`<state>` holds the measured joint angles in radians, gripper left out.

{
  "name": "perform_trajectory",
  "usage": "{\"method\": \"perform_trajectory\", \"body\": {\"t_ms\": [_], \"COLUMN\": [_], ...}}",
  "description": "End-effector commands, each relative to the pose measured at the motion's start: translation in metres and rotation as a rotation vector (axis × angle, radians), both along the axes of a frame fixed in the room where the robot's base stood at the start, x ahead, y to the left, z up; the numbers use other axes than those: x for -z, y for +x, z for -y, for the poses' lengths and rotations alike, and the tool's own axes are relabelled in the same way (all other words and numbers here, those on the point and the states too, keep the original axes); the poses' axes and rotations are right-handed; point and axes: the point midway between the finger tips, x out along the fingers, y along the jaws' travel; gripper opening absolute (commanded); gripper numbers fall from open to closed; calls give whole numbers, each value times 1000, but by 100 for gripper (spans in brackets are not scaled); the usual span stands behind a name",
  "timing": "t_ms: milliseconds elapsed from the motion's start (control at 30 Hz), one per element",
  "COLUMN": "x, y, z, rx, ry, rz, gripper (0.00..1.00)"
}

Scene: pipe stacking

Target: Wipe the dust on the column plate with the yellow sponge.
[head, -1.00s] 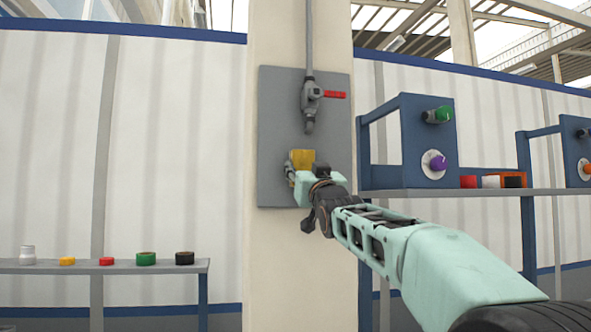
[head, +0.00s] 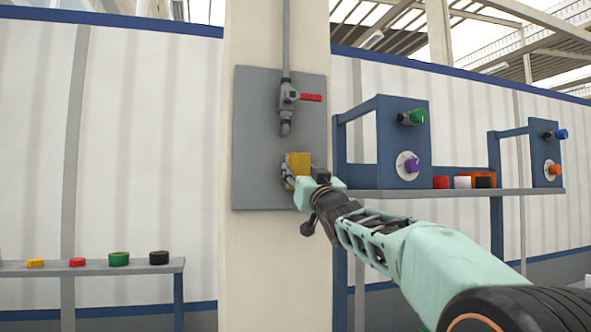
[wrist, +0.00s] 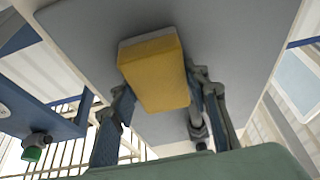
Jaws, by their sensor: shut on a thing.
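The column plate (head: 260,125) is a flat grey panel on the cream column. The yellow sponge (head: 298,160) is in front of its lower right part in the head view. It also shows in the wrist view (wrist: 158,75), with its pale far side toward the grey plate (wrist: 225,40). I cannot tell whether it touches the plate. My gripper (head: 296,176) is shut on the sponge, with one finger on each side in the wrist view. I cannot make out dust on the plate in either view. The sponge and gripper hide part of the plate.
A grey valve with a red handle (head: 311,97) and a pipe sit on the plate above the sponge. A shelf (head: 420,193) with blue boxes stands right of the column. A low shelf (head: 90,268) with several small coloured parts is at left.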

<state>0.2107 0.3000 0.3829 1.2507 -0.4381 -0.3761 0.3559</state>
Motion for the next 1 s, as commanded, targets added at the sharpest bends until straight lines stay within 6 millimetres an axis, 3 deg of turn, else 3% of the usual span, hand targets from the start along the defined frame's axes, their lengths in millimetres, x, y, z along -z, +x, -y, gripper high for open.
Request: {"method": "perform_trajectory", "body": {"t_ms": [467,667,1000], "x": [0,1,4], "y": [9,10,1], "z": [35,33,7], "rx": [3,1,-2], "ry": [0,1,-1], "rz": [-3,-1,0], "gripper": [23,23,23]}}
